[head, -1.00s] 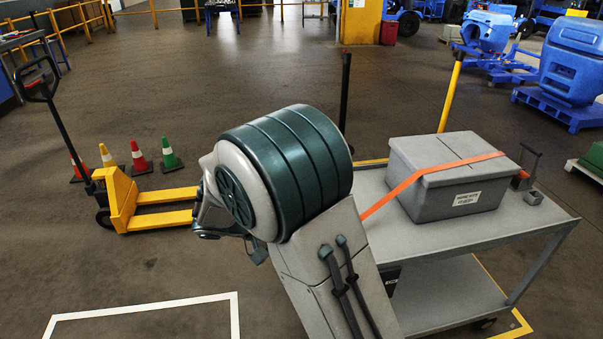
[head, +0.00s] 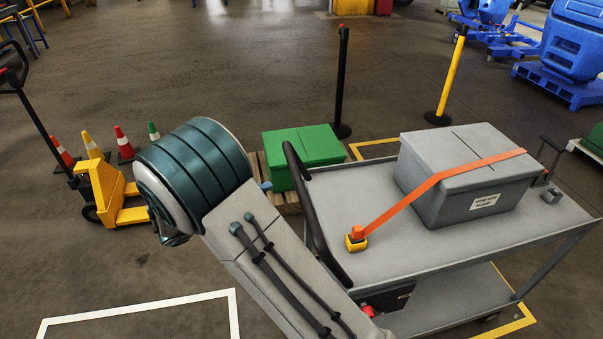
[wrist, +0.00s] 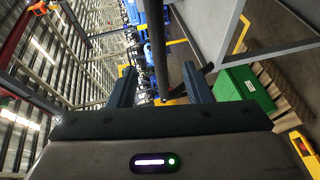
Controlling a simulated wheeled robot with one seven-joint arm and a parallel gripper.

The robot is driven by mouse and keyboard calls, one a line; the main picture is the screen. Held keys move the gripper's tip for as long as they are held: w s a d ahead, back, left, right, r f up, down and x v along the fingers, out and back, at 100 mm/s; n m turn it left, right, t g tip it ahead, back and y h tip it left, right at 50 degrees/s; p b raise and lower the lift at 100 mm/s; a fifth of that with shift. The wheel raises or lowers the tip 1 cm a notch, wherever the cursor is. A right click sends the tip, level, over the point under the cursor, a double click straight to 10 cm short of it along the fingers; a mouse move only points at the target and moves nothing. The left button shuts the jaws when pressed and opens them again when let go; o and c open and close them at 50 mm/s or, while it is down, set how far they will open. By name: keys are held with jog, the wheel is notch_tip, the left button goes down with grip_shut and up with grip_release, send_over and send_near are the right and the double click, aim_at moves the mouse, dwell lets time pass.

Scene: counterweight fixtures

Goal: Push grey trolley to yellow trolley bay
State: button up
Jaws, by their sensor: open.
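The grey trolley (head: 400,279) stands at the right in the head view, with a black push handle (head: 308,200) on its left end. A grey lidded box (head: 468,180) rests on its top shelf, held by an orange strap (head: 420,198). Yellow floor lines (head: 505,328) show around the trolley's base, partly hidden by it. In the wrist view my gripper (wrist: 160,88) is open, its two dark blue fingers apart. A dark upright bar (wrist: 156,45) shows between the fingers; I cannot tell how near it is. My arm hides part of the trolley's left end.
A green box (head: 301,152) on a wooden pallet (head: 268,183) stands left of the trolley. A black post (head: 341,80) and a yellow post (head: 451,75) stand behind. A yellow pallet truck (head: 110,190) and several cones are left. A white floor outline (head: 140,311) lies clear in front.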

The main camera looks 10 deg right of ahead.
jog(key=p+x, duration=0.3)
jog(key=x, duration=1)
jog(key=shift+d, duration=0.4)
jog(key=shift+s, duration=0.1)
grip_shut()
